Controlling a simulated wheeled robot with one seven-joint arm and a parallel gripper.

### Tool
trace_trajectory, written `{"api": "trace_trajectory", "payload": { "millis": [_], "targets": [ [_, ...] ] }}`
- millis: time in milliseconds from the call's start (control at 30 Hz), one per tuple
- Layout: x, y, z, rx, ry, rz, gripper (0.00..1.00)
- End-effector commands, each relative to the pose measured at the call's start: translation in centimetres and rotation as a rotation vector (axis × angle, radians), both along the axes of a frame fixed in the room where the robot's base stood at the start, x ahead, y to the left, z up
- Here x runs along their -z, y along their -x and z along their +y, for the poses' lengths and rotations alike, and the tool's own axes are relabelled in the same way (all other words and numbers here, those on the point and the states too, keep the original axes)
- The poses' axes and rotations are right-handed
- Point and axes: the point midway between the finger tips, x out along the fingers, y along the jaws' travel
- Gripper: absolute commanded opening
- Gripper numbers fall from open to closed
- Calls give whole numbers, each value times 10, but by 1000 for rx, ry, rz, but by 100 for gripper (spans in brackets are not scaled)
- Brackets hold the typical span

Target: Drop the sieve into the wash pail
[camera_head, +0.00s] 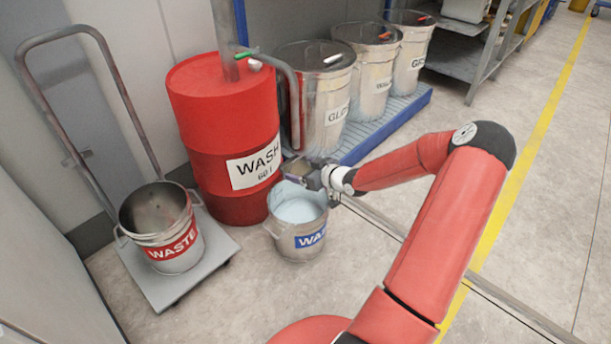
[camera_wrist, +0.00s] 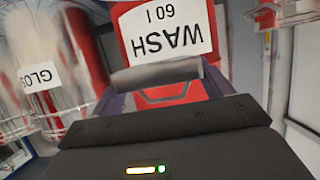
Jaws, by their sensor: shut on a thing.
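The wash pail (camera_head: 297,243) is a metal pail with a blue label, partly readable as "WA", and pale bluish liquid inside. It stands on the floor in front of the red drum. My gripper (camera_head: 312,178) is over the pail's back right rim, shut on the sieve. The sieve (camera_head: 297,168) shows only as a small brownish-grey piece at the fingers, above the pail. In the wrist view, a grey bar with a thin wire loop (camera_wrist: 155,76) lies across the fingers, apparently part of the sieve. The rest of the sieve is hidden.
A red drum (camera_head: 222,120) labelled WASH stands behind the pail. A waste pail (camera_head: 172,250) sits on a grey trolley (camera_head: 215,245) at the left. Several labelled metal bins (camera_head: 318,115) stand on a blue-edged grate behind. The floor in front of the wash pail is clear.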

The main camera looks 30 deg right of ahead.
Motion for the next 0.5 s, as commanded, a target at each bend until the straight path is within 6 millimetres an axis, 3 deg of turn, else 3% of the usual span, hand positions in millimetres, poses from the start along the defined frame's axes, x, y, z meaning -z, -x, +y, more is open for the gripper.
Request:
{"api": "trace_trajectory", "payload": {
  "millis": [267, 500],
  "targets": [
    [16, 2, -6, -2, -1, 0, 55],
    [45, 2, -6, -2, -1, -1, 55]
  ]
}}
